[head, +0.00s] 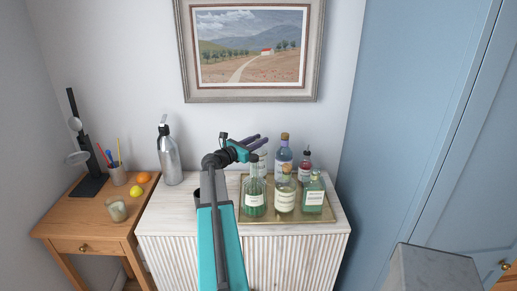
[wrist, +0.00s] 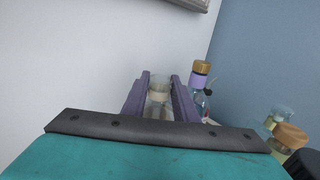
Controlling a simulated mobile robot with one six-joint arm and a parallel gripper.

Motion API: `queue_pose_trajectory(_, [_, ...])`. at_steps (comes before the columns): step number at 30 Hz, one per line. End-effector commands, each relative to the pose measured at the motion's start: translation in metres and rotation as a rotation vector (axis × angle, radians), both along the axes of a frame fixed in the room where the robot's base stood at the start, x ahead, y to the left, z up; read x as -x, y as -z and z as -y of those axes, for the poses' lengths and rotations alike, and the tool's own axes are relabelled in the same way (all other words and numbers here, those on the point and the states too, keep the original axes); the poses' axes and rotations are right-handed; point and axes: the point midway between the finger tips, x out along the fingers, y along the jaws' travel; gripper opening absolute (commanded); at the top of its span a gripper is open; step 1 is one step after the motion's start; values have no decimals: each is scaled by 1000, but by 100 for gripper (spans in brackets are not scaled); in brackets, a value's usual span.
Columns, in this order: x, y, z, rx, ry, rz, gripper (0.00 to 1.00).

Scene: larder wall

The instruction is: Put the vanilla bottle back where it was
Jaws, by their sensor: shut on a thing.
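My gripper (head: 262,141) is over the back left of the gold-rimmed tray (head: 320,220), its purple fingers pointing right. In the wrist view the fingers (wrist: 159,88) are shut on a small clear bottle with a pale label, taken as the vanilla bottle (wrist: 158,95). It looks upright between them. In the head view a pale glass part of it (head: 263,158) shows below the fingers, behind a green bottle (head: 254,198). Its label cannot be read, and its base is hidden, so I cannot tell whether it touches the tray.
On the tray stand a clear bottle (head: 285,196), a green square bottle (head: 313,196), a tall blue bottle (head: 283,158) and a dark-topped red bottle (head: 305,166), close together. A blue door (head: 430,120) is on the right.

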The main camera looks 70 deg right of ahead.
Motion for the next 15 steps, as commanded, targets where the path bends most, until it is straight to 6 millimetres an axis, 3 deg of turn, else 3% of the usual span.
queue_pose_trajectory(15, [1,7,0,2,1,-2,0])
